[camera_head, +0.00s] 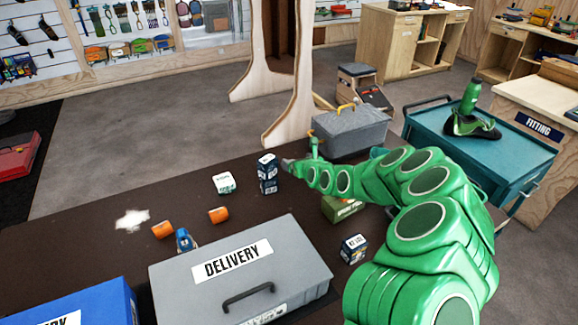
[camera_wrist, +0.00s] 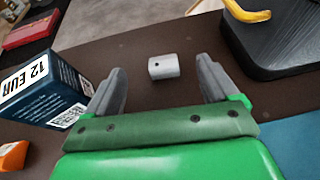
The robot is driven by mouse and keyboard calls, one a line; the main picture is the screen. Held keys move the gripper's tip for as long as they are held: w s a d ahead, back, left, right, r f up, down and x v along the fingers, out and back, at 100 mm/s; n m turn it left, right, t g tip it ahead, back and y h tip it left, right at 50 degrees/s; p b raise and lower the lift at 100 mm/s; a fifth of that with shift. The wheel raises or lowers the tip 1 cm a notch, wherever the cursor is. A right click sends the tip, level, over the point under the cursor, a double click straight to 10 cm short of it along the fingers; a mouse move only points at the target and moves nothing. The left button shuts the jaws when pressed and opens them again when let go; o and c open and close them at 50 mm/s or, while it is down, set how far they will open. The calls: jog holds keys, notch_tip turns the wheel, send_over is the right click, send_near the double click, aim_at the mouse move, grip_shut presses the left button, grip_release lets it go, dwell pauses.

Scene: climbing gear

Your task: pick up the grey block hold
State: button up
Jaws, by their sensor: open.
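The grey block hold (camera_wrist: 163,67) is a small, light grey block with a dark hole in its face. In the wrist view it lies on the dark brown table, ahead of my gripper (camera_wrist: 160,72). My gripper is open and empty, and the block shows in the gap between its two grey fingers, apart from both. In the head view my gripper (camera_head: 289,164) is low over the table, just right of a dark blue box. I cannot make out the block in the head view.
The dark blue box (camera_wrist: 45,92), marked 12 EUR, stands close by the left finger. A grey case (camera_head: 350,132) with a yellow handle (camera_wrist: 247,11) is at the right.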

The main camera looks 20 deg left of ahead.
notch_tip(320, 180, down, 4)
jog(key=shift+f, duration=0.1)
jog(key=shift+x, duration=3.15)
jog(key=shift+w+a+f, duration=0.15)
jog(key=shift+w+a, duration=0.35)
jog(key=shift+w, duration=0.05)
jog(key=c, duration=1.1)
jog(key=shift+o, duration=0.2)
